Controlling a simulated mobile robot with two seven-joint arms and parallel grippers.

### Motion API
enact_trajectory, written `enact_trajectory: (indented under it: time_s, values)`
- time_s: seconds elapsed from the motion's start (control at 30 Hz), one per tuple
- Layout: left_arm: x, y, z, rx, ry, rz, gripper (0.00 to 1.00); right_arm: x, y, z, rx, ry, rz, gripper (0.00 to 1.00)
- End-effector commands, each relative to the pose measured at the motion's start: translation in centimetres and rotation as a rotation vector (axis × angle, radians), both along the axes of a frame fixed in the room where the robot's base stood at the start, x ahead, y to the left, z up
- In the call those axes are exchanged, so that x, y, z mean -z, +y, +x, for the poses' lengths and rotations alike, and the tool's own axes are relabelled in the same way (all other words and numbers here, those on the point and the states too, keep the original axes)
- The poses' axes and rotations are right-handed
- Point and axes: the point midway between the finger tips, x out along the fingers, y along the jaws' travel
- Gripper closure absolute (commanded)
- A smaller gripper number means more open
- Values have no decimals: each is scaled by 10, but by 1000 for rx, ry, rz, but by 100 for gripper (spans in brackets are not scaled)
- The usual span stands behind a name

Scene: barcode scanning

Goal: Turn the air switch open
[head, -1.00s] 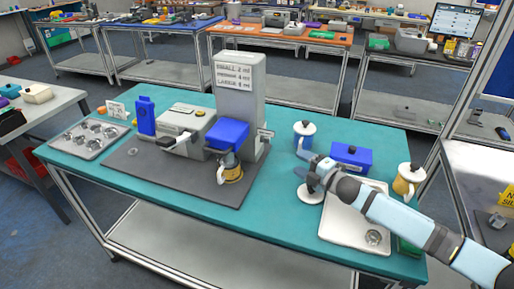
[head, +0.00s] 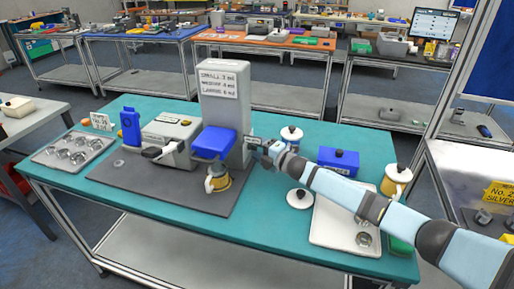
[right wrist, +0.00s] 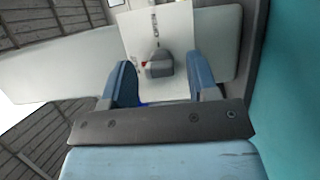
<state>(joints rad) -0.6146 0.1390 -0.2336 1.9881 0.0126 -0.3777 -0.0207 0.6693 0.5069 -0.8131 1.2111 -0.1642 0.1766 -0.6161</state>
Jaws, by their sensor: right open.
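The air switch is a small grey knob (right wrist: 159,64) on a white plate (right wrist: 158,30) on the side of the tall grey machine (head: 224,95). It shows in the right wrist view between my fingers, with a small red mark at its left. My right gripper (head: 262,147) is open, its two blue fingers (right wrist: 161,82) spread on either side of the knob. I cannot tell whether they touch it. In the head view the gripper partly covers the plate at the machine's right side. My left gripper is not in view.
A metal tray (head: 45,153) lies at the left.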

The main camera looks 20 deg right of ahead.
Motion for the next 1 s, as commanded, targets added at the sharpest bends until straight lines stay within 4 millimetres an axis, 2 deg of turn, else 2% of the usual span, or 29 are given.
enact_trajectory:
  time_s: [0.37,0.5,0.57,0.6,0.83,1.0]
  values:
    - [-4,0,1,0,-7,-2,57,0,3,5,0,0,0,46]
    - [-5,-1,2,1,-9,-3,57,0,3,5,0,0,0,78]
    - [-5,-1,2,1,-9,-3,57,0,3,5,0,0,0,92]
    - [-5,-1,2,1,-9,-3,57,0,3,5,0,0,0,94]
    - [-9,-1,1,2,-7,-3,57,-2,3,5,0,14,9,94]
    - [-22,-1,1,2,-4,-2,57,-5,3,5,0,66,42,94]
